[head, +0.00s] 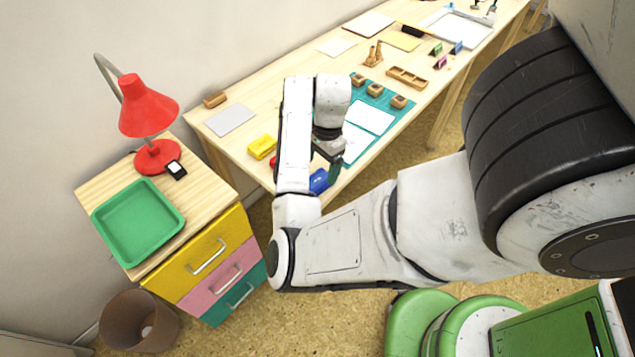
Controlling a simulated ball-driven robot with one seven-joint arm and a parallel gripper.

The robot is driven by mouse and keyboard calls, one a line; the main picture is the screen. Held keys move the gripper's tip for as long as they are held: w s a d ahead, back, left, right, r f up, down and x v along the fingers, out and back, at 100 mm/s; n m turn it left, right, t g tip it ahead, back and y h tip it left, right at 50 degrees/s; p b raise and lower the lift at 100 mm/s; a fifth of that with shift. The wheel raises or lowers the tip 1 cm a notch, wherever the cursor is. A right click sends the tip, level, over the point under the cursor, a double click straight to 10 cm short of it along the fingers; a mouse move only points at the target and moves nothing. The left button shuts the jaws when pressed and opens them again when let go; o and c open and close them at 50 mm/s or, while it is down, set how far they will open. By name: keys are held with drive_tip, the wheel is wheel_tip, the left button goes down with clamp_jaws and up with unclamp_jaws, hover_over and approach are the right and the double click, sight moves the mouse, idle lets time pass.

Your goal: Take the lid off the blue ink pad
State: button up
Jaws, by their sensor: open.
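The blue ink pad (318,181) lies near the front edge of the wooden table (222,146), partly hidden by my arm. Whether its lid is fully closed is too small to tell. My gripper (331,165) is open and points down just above and to the right of the blue pad. The fingertips are small and partly hidden, so I cannot tell whether they touch it. A yellow ink pad (262,146) sits to the left, and a bit of a red one (273,161) shows beside my arm.
A teal mat (391,121) with white sheets and wooden stamps (375,89) lies right of my gripper. A grey sheet (231,120) lies at left. A drawer cabinet (218,265) holds a red lamp (148,105) and green tray (138,222).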

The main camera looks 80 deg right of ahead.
sight(318, 180)
drive_tip(key=shift+w+a+f, duration=0.15)
drive_tip(key=shift+f, duration=0.8)
drive_tip(key=shift+w+a+f, duration=0.1)
drive_tip(key=shift+a+f, duration=0.05)
drive_tip(key=shift+f, duration=0.75)
drive_tip(key=shift+c, duration=0.5)
drive_tip(key=c, duration=1)
drive_tip(key=shift+r, duration=0.1)
